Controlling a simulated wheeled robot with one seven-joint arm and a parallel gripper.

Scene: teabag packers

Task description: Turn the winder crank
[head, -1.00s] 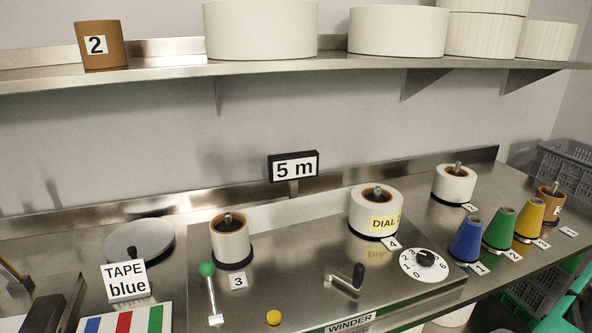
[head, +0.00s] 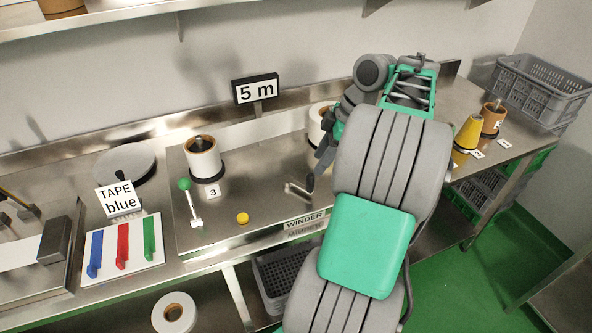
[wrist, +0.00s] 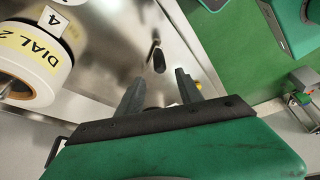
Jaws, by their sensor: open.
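The winder crank (head: 300,189) is a metal arm with a dark handle, on the steel panel beside the WINDER label (head: 305,221). In the wrist view the crank's dark handle (wrist: 158,60) shows just beyond the fingertips. My gripper (wrist: 160,77) is open and empty, its two dark fingers apart and not visibly touching the handle. In the head view my gripper (head: 321,168) is above and right of the crank handle, partly hidden by my arm.
A spool (head: 203,157) by label 3, a green-knobbed lever (head: 190,205) and a yellow button (head: 242,218) stand left of the crank. A white spool (wrist: 38,75) marked DIAL 2 is close to my gripper at left.

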